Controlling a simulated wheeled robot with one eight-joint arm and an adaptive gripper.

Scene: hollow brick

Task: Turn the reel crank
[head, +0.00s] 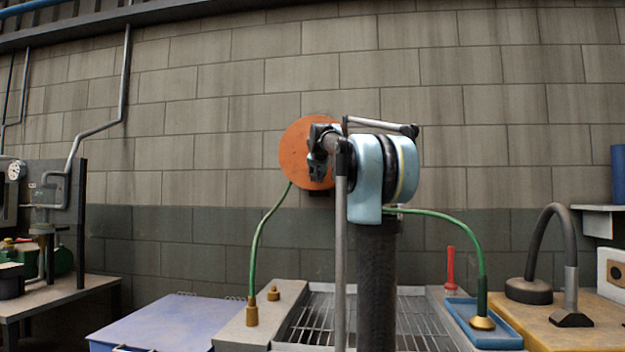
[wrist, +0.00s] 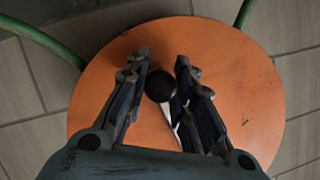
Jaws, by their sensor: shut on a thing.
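The reel shows as an orange disc (head: 295,152) mounted in front of the block wall; its face (wrist: 235,95) fills much of the wrist view. A round black crank knob (wrist: 160,85) with a pale metal arm stands in front of the disc. My gripper (wrist: 163,62) has its two fingers on either side of this knob and is shut on it. In the head view my gripper (head: 319,155) overlaps the right part of the disc and hides the knob.
A green hose (head: 258,235) hangs from the reel to a brass fitting, and another length (head: 455,222) runs right to a nozzle in a blue tray (head: 497,338). A grated bench (head: 310,318) stands below. A red upright tool (head: 450,268) and dark curved spout (head: 540,240) stand right.

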